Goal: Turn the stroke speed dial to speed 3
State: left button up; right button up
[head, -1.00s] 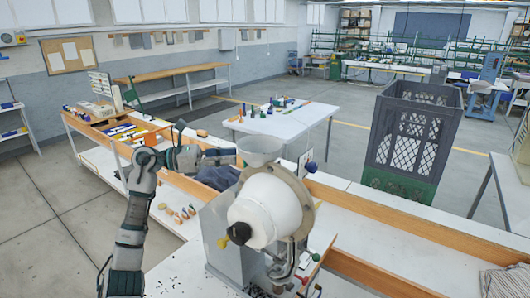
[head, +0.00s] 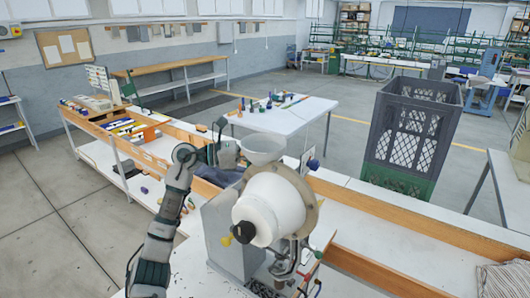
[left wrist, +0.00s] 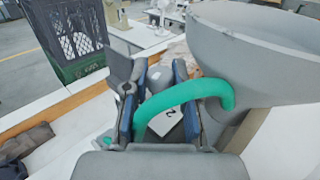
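The eyelet press, with a white rounded housing (head: 270,208) and a grey hopper (head: 264,147), stands on the bench. A dark knob (head: 244,232) is on its front, and a blue knob (head: 313,164) shows behind it; I cannot tell whether either is the speed dial. My left gripper (head: 226,148) is beside the hopper, on its left. In the left wrist view its blue-padded fingers (left wrist: 155,85) are apart. A white label with a "2" (left wrist: 165,122) shows between them, partly covered by a green curved tube (left wrist: 180,97). My right gripper is out of view.
The hopper (left wrist: 265,45) fills the right of the left wrist view, close to the fingers. A dark crate (head: 410,135) stands beyond the bench. Dark cloth (head: 218,175) and small parts lie left of the press. A white table (head: 285,115) is farther back.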

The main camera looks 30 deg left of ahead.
pick_arm(q)
jog(key=shift+a, duration=0.25)
grip_shut()
jog(key=shift+d, duration=0.25)
jog(key=shift+r+n+t+y, duration=0.1)
jog(key=shift+n+t+y, duration=0.3)
jog(key=shift+t, duration=0.1)
jog(key=o, duration=0.6)
grip_release()
jog(key=shift+w, duration=0.1)
jog(key=shift+w+d, duration=0.1)
jog(key=shift+w, duration=0.15)
jog(key=v, duration=1.2)
jog(key=shift+w+f, duration=0.1)
jog(key=shift+f, duration=0.15)
